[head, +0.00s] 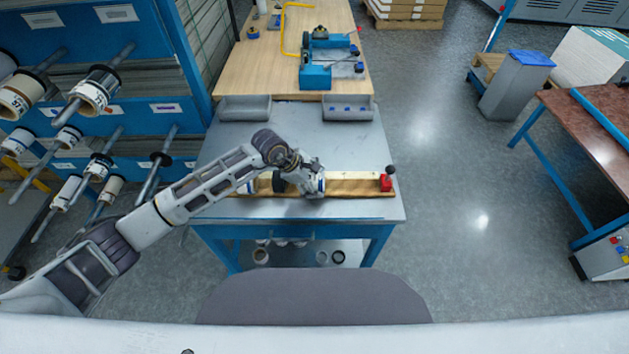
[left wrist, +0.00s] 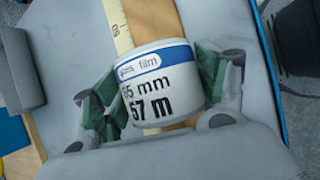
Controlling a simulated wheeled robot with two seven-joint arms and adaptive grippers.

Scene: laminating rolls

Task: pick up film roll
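My right gripper is not in view.
A red block with a black knob (head: 387,181) sits at the board's right end. Two grey bins (head: 245,108) (head: 348,108) stand at the table's back. A blue rack (head: 95,75) with rolls on rods is at left. The table's front right is clear.

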